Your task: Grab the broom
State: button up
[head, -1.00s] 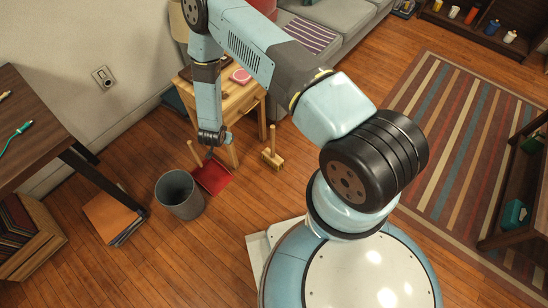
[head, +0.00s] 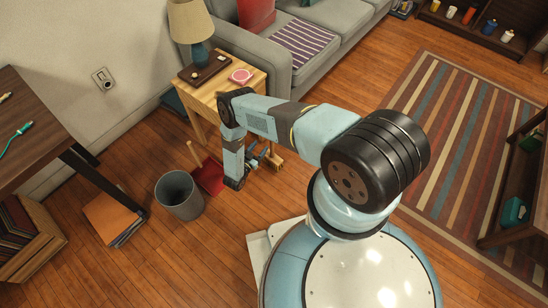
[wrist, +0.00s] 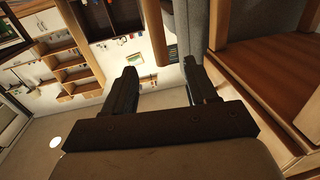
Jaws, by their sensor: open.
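The small broom (head: 277,166) stands on the wooden floor in front of the side table. In the head view its tan bristles show just right of my gripper, and its handle is mostly hidden by my arm. My gripper (head: 259,156) is low, close beside the broom on its left. In the wrist view my gripper (wrist: 161,80) has its two dark fingers spread apart. A brown upright bar shows beyond the fingertips; I cannot tell whether it is the broom handle.
The side table (head: 253,82) with a lamp stands just behind my arm, and the grey sofa (head: 345,50) is beyond it. A red dustpan (head: 209,178) and a grey bin (head: 178,194) are to the left. Floor in front is clear.

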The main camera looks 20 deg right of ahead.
jog(key=x, duration=1.3)
jog(key=shift+w+d+f, duration=0.25)
jog(key=shift+d, duration=0.1)
grip_shut()
dwell(0.4)
